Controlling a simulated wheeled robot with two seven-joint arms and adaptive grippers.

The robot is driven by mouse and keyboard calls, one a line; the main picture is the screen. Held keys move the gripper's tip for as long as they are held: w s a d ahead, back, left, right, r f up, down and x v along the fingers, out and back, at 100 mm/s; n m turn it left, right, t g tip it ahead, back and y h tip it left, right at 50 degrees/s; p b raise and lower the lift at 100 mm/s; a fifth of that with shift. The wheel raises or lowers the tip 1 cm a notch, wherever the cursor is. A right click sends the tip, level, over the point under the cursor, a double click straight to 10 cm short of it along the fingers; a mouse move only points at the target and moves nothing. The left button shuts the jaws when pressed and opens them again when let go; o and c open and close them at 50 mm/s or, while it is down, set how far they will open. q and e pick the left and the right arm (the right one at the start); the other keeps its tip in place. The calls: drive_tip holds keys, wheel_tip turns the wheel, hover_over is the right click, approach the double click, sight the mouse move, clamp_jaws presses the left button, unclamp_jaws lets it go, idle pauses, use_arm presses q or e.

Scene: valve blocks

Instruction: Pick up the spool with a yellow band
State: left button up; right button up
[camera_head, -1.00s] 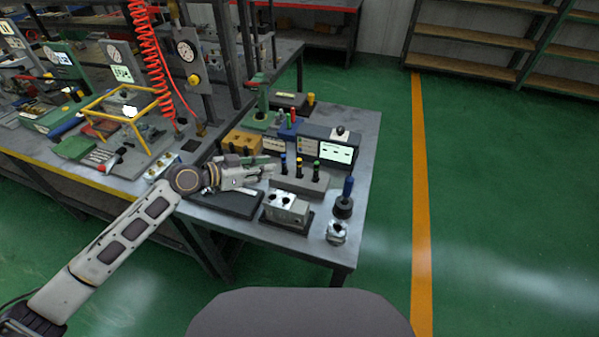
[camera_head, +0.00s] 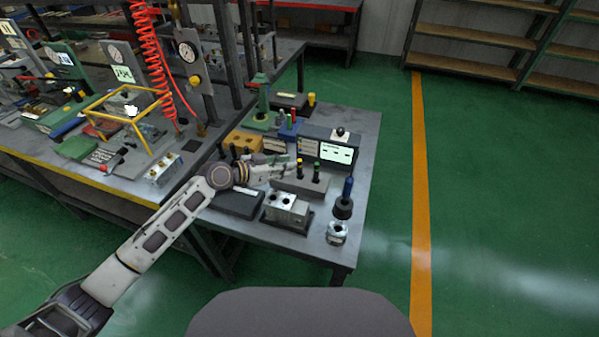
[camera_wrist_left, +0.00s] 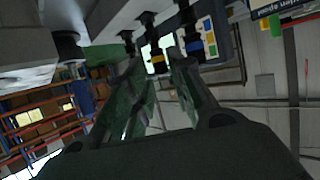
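The spool with a yellow band (camera_head: 299,168) stands upright in the grey rack (camera_head: 312,189) on the near table. A dark spool with a green band (camera_head: 316,172) stands to its right. My left gripper (camera_head: 293,166) reaches in from the left, close to the yellow-banded spool, and hides the blue-banded spool in the head view. In the left wrist view the open gripper (camera_wrist_left: 158,62) has its fingertips on either side of the yellow-banded spool (camera_wrist_left: 156,52). The blue-banded spool (camera_wrist_left: 193,44) is close to the right-hand finger. Contact cannot be told. My right gripper is not in view.
A metal block with holes (camera_head: 286,208) stands in front of the rack. A black and blue tool (camera_head: 344,199) and a metal fitting (camera_head: 337,233) are at the right edge. A box with a screen (camera_head: 334,152) stands behind. Open green floor lies to the right.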

use_arm(q)
drive_tip(key=shift+w+d+f, duration=0.15)
drive_tip(key=shift+w+d, duration=0.1)
drive_tip(key=shift+d, duration=0.1)
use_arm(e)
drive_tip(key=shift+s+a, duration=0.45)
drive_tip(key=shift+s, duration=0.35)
use_arm(q)
drive_tip(key=shift+d, duration=0.15)
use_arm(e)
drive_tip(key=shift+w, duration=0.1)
